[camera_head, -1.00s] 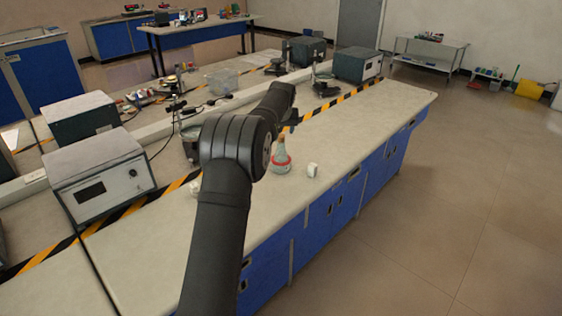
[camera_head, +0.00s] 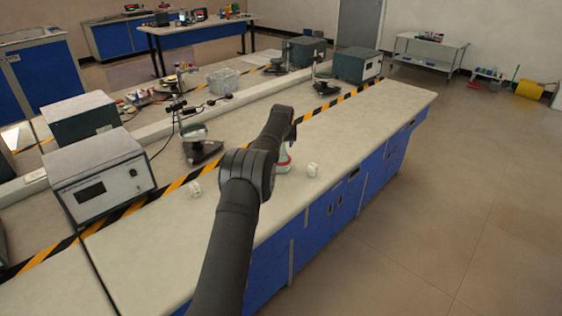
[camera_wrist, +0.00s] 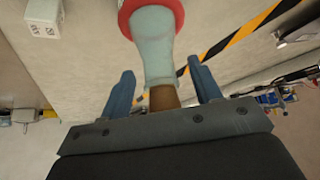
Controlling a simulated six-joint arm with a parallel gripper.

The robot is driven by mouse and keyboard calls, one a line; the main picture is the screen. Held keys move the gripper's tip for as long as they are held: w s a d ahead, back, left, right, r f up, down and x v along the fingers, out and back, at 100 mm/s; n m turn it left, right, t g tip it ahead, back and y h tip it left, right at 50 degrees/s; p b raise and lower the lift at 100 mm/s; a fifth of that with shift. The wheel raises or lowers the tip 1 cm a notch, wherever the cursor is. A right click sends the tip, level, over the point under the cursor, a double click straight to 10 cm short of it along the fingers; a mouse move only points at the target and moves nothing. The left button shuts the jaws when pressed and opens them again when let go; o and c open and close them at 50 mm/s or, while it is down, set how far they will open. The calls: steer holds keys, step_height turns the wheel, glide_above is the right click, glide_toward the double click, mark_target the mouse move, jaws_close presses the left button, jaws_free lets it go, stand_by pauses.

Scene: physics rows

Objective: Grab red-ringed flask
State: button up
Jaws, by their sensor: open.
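The red-ringed flask (camera_wrist: 152,45) is pale and translucent, with a red ring around its body and a brown stopper (camera_wrist: 163,98). In the head view the flask (camera_head: 285,164) stands on the bench, partly hidden behind my arm. My gripper (camera_wrist: 162,86) is open in the wrist view. Its two blue fingers are apart, one on each side of the flask's neck and stopper, with a visible gap on both sides. Whether the neck lies fully at finger depth I cannot tell. In the head view the fingers are hidden by my arm.
A small white block (camera_head: 312,170) stands right of the flask, and another (camera_head: 195,188) lies to the left. A black-and-yellow tape strip (camera_head: 160,199) runs along the bench. Grey instrument boxes (camera_head: 100,178) stand behind it. The bench to the right is clear.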

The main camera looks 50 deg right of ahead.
steer(key=shift+x, duration=0.8)
jaws_close()
steer(key=shift+r, duration=0.1)
steer(key=shift+r, duration=0.1)
